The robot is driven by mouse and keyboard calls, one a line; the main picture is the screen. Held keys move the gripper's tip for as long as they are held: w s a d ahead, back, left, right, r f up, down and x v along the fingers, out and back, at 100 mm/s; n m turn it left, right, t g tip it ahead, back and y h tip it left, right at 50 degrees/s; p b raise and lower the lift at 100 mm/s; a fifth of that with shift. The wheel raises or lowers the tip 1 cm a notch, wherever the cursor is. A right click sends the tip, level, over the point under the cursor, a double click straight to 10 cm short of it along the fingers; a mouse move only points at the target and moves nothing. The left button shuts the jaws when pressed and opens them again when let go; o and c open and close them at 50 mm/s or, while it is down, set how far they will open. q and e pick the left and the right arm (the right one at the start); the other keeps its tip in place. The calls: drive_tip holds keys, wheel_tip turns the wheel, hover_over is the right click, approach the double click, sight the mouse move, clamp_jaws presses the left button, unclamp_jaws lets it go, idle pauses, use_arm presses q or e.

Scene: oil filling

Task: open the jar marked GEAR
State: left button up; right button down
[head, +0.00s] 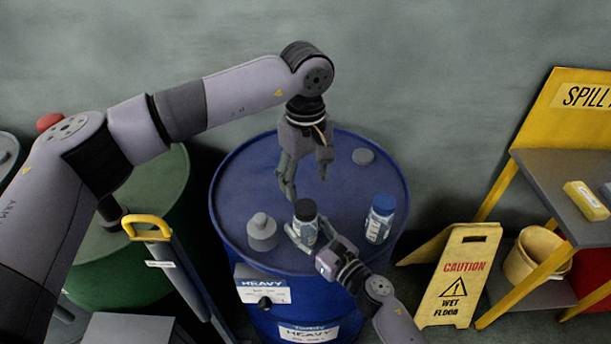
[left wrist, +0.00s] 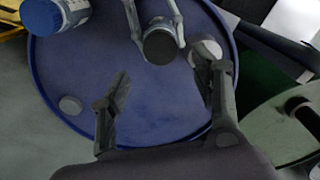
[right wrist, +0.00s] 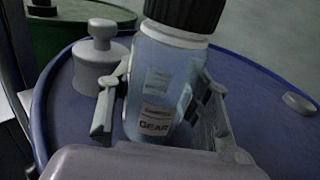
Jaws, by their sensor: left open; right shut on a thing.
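The jar marked GEAR (right wrist: 160,85) stands on the blue drum with its black lid (right wrist: 185,12) on; its label faces the right wrist camera. In the head view the black lid (head: 305,209) shows above the jar body. My right gripper (head: 305,240) is shut around the jar's body, one finger on each side, also in the right wrist view (right wrist: 160,112). My left gripper (head: 303,185) is open and empty, pointing down above and behind the jar. In the left wrist view the black lid (left wrist: 160,46) lies beyond the open left fingers (left wrist: 168,88).
A blue-lidded jar (head: 380,218) stands right of the GEAR jar on the blue drum (head: 235,185). A grey knobbed weight-like object (head: 262,233) stands to its left. A small grey disc (head: 363,156) lies at the back. A yellow caution sign (head: 461,275) stands on the floor at right.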

sight(305, 206)
use_arm(q)
drive_tip(key=m, duration=1.1)
drive_tip(key=shift+f, duration=4.05)
